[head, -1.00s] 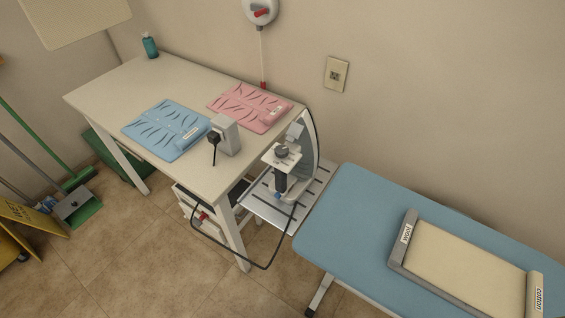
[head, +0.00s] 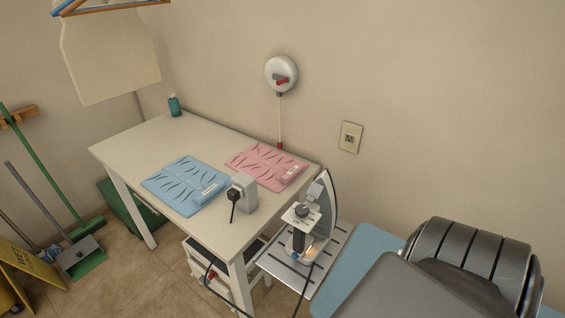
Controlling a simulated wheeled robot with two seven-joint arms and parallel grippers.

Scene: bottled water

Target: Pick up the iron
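The iron (head: 329,207) stands upright on its heel on a slotted metal rest (head: 283,271) at the near end of the blue ironing board (head: 358,262). Its pale soleplate faces right and its handle side faces left. A small orange glow shows low on the iron. A dark cord hangs from it toward the floor. A grey ribbed part of my arm covers the lower right of the head view and hides most of the board. No gripper fingers show, and nothing touches the iron.
A wall reel (head: 281,74) hangs behind. A broom and dustpan (head: 80,258) stand left.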

